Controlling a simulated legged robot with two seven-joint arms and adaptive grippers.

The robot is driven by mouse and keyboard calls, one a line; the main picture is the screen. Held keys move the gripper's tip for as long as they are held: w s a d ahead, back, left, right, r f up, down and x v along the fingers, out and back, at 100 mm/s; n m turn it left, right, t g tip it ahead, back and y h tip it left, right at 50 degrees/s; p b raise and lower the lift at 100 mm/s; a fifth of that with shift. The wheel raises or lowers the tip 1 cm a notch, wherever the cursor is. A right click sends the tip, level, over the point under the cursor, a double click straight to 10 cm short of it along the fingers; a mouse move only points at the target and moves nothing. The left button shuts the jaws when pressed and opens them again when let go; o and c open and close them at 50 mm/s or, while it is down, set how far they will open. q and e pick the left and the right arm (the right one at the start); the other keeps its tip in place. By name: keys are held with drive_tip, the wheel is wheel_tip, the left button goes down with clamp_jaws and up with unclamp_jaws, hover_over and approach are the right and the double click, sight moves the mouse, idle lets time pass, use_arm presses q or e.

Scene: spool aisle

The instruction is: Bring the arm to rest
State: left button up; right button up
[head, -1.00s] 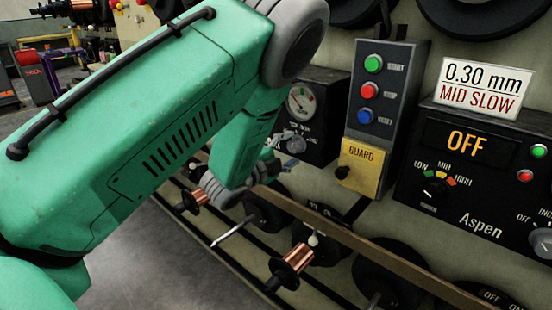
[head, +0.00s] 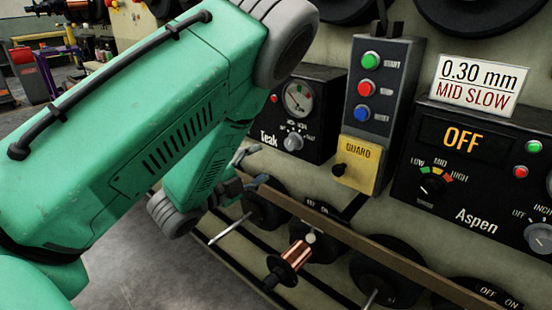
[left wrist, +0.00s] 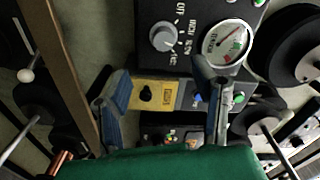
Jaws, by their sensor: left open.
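My left arm (head: 150,130) is green and comes in from the left of the head view, bent at a grey joint at the top. My left gripper (head: 253,170) is in front of the machine, below the Teak control box (head: 298,115). In the left wrist view my left gripper (left wrist: 160,80) has its two blue-grey fingers spread apart with nothing between them. Beyond them are the yellow guard panel (left wrist: 155,94) and the dial gauge (left wrist: 228,43). Part of the wrist and gripper is hidden by the forearm in the head view.
A brown rail (head: 345,238) runs along the machine below the boxes. A copper spool (head: 290,262) sticks out below it, near black discs and bare spindles. The button panel (head: 383,90) and the Aspen box (head: 470,175), reading OFF, stand to the right. Floor (head: 140,265) is clear lower left.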

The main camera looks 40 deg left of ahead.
use_arm(q)
drive_tip(key=s+d+f+n+g+y+p, duration=0.15)
drive_tip(key=s+f+n+g, duration=0.25)
drive_tip(key=f, duration=0.4)
drive_tip(key=s+d+f+n+g+y+p, duration=0.1)
drive_tip(key=s+f+n+g+p, duration=0.1)
drive_tip(key=s+f+n+g, duration=0.35)
drive_tip(key=s+d+f+n+g+p, duration=0.1)
drive_tip(key=s+d+f+g, duration=0.3)
drive_tip(key=s, duration=0.5)
drive_tip(key=s+d+f+n+g+p, duration=0.2)
drive_tip(key=s+f, duration=0.4)
drive_tip(key=s, duration=0.3)
drive_tip(key=shift+d+n+g+h, duration=0.45)
drive_tip(key=shift+d+n+g, duration=0.5)
drive_tip(key=shift+n, duration=0.3)
drive_tip(key=shift+w, duration=0.1)
